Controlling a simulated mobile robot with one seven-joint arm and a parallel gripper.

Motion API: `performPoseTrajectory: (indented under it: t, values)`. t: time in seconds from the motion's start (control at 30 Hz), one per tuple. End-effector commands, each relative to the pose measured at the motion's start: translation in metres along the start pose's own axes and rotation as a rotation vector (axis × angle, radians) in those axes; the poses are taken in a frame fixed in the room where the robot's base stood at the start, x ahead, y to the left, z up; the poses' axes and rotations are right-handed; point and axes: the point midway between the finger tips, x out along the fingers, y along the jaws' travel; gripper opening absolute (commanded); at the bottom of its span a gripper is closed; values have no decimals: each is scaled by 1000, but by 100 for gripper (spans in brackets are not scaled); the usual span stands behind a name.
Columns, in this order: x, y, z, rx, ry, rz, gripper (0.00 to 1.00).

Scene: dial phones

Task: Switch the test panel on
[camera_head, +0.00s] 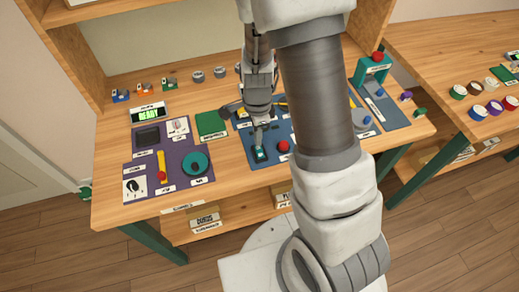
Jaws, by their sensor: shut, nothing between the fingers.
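A blue panel (250,139) lies on the workbench in the middle, partly hidden by my arm. It bears a small teal-framed switch (260,154) near its front left and a red round button (283,146) to the right of it. My gripper (259,139) points down over this panel, its fingertips just behind the teal switch; I cannot tell whether they touch it. It looks shut and empty. The small labels are too small to read, so I cannot tell which is the test panel.
A display reading READY (148,113) stands behind the purple panel. A green pad (211,125) lies between the panels. Another blue panel (393,117) with a teal frame is at the right. A second table (430,66) holds several tape rolls.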

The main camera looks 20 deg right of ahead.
Motion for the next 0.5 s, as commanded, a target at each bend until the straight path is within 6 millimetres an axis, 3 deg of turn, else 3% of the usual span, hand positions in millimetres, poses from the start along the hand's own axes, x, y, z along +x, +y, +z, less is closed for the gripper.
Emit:
performPoseTrajectory:
  t: [0.5]
  values:
    - [7, 0, 0, 0, 0, 0, 0]
